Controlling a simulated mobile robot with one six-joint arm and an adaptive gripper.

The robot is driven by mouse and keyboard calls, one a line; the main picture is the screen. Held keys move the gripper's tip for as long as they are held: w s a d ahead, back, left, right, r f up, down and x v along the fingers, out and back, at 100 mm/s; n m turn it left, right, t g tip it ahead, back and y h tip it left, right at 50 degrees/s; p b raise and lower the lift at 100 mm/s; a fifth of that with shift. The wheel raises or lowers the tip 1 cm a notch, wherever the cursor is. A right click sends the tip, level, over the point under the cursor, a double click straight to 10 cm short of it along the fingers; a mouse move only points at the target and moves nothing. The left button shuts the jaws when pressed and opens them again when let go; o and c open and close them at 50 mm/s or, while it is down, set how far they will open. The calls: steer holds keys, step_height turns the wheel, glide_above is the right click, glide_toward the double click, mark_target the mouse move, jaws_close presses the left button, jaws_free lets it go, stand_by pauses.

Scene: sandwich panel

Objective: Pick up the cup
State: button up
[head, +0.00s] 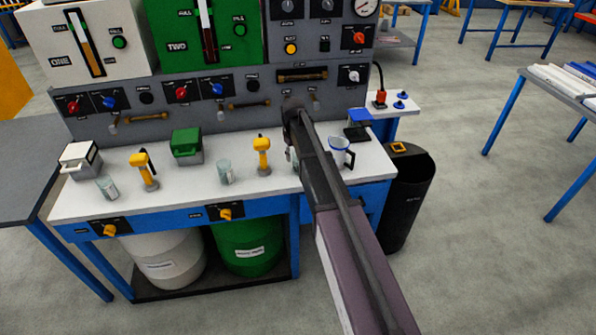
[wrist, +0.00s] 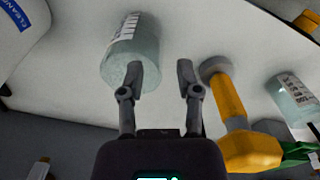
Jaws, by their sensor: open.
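A pale, see-through cup with printed marks (wrist: 130,42) stands on the white bench top at the upper left of the wrist view. My gripper (wrist: 159,72) is open with nothing between its fingers. Its left finger overlaps the cup's near end; I cannot tell whether they touch. In the head view my arm mostly hides this cup and the gripper. Two similar cups show there, one at the middle (head: 225,172) and one at the left (head: 107,187). The middle one also shows at the right of the wrist view (wrist: 292,98).
A yellow-handled tool (wrist: 230,105) stands close beside my right finger; it also shows in the head view (head: 263,155). A white and blue jug (head: 340,152) stands right of my arm. A green box (head: 187,145) and a control panel (head: 150,95) are behind. A black bin (head: 408,195) is right.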

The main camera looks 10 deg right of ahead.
steer(key=shift+f+b, duration=1.15)
steer(key=shift+f, duration=0.3)
jaws_close()
